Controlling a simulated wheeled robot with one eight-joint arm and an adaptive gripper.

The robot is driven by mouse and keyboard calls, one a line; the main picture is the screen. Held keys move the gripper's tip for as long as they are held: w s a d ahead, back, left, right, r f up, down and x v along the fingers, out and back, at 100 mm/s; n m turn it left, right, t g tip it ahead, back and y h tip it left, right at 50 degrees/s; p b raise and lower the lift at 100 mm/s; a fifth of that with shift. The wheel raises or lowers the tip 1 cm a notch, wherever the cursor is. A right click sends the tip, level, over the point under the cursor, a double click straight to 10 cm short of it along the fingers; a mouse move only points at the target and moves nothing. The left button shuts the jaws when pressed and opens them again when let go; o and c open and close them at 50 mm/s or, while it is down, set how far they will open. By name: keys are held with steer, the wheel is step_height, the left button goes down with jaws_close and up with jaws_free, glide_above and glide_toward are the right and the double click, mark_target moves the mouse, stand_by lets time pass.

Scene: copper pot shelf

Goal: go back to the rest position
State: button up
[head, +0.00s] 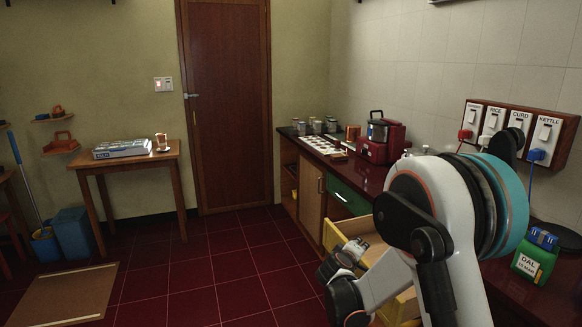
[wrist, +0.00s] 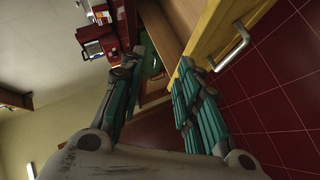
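My gripper (head: 343,262) is low at the front of the counter, in front of the yellow drawer (head: 345,228) in the head view. In the wrist view my gripper (wrist: 158,88) has its two teal-padded fingers spread apart, with nothing between them. The yellow drawer front (wrist: 222,28) with its metal handle (wrist: 230,48) is just beyond the right finger in the wrist view; they look apart. My arm hides part of the drawers and counter in the head view.
The red-topped counter (head: 368,178) carries a red appliance (head: 381,139) and several jars. A green bag (head: 535,258) stands at the right. A small wooden table (head: 128,162) stands at the left by the brown door (head: 228,100). The tiled floor (head: 225,270) between is mostly clear.

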steer(key=s+d+r+m+g+y, duration=0.1)
steer(key=s+r+m+g, duration=0.1)
steer(key=s+r, duration=0.6)
steer(key=s+d+r+m+g+y, duration=0.15)
steer(key=s+r, duration=0.35)
steer(key=s, duration=0.6)
steer(key=s+a+m+y, duration=0.1)
steer(key=s+m+y, duration=0.1)
steer(key=s, duration=0.9)
steer(key=s+a+m+g+y, duration=0.1)
steer(key=s+a+m+y, duration=0.1)
steer(key=s, duration=1)
steer(key=shift+s+a+f, duration=0.25)
steer(key=shift+a+f, duration=0.05)
steer(key=shift+f, duration=0.1)
steer(key=shift+d, duration=0.1)
